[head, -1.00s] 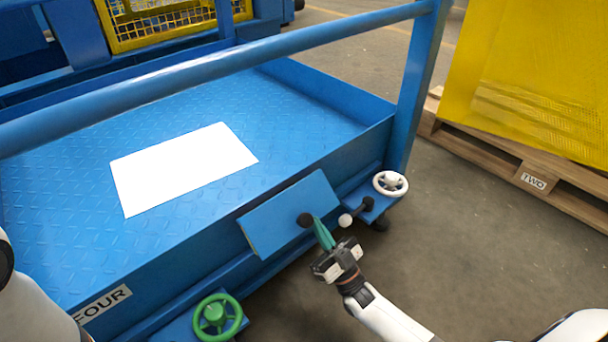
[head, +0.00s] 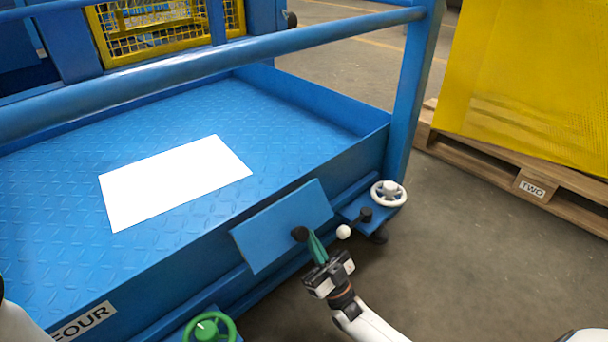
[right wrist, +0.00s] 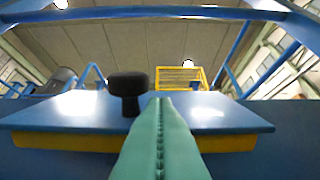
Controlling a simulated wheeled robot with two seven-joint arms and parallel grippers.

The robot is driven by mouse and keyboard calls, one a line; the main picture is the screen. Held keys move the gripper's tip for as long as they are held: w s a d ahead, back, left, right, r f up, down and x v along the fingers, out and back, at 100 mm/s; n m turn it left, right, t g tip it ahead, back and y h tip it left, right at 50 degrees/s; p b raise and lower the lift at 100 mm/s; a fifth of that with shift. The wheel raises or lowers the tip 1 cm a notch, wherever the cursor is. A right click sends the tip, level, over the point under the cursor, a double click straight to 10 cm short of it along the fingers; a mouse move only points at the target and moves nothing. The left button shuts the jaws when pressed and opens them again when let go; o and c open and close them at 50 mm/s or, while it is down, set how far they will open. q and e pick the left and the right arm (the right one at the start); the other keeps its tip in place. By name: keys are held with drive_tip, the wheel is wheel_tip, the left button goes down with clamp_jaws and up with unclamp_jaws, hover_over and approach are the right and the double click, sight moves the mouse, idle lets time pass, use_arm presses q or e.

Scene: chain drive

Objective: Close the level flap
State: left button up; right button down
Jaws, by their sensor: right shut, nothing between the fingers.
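The level flap is a blue rectangular plate (head: 275,228) on the side of the blue platform, tilted out from it. It carries a black knob (head: 299,234) near its lower right edge. My right gripper (head: 314,244) has green fingers pressed together and empty, with the tips right beside the knob. In the right wrist view the shut fingers (right wrist: 160,110) point at the flap (right wrist: 60,112), with the knob (right wrist: 128,90) just left of the tips. Whether the fingers touch the flap or knob I cannot tell. My left gripper is out of view.
A white handwheel (head: 388,194) and levers with white (head: 343,232) and black (head: 366,214) knobs sit right of the flap. A green handwheel (head: 209,329) is below left. A blue rail (head: 200,62) crosses above the platform. A pallet (head: 480,160) with a yellow load stands right.

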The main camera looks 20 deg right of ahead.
drive_tip(key=shift+w+f, duration=0.25)
